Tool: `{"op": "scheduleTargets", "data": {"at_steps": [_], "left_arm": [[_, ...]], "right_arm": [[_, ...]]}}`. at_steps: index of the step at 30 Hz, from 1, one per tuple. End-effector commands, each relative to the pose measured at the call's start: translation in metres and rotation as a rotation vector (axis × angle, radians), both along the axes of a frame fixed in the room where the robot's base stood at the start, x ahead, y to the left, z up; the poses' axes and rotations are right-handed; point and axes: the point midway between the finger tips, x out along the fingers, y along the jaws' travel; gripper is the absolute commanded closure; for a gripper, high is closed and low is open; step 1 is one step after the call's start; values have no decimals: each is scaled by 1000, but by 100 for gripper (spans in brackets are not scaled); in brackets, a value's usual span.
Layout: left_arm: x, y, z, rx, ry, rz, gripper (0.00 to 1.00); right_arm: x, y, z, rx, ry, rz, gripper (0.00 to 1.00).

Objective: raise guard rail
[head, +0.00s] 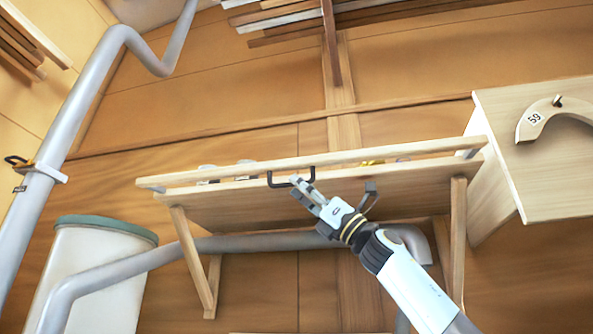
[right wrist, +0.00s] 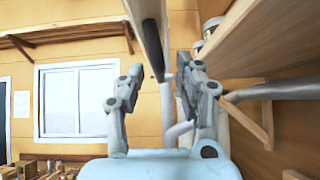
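The guard rail (head: 225,170) is a long pale wooden bar along the front of a wall shelf (head: 240,205), a little above the shelf board. A black U-shaped handle (head: 269,181) is fixed at its middle. My right gripper (head: 297,186) is at the handle in the head view. In the right wrist view its two fingers (right wrist: 155,88) stand apart, with the dark handle bar (right wrist: 152,50) in the gap between them; I cannot tell whether they touch it. The rail (right wrist: 143,12) runs above them there. My left gripper is not in view.
Small items, including a yellow one (head: 372,162), stand behind the rail. A grey pipe (head: 280,241) runs below, a white bin (head: 95,270) stands left, and a wooden cabinet (head: 500,150) stands right.

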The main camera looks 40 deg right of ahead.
Motion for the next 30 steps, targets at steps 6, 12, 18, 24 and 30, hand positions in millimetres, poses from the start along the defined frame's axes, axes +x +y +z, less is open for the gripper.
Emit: {"op": "scheduleTargets", "data": {"at_steps": [6,12,18,24,30], "left_arm": [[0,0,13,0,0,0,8],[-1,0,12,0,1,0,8],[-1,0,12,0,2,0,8],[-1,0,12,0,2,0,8],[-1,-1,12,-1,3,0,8]], "right_arm": [[9,7,12,1,0,1,66],[10,8,11,-1,1,0,66],[10,8,11,-1,1,0,83],[10,8,11,-1,1,0,100],[10,8,11,-1,1,1,100]]}}
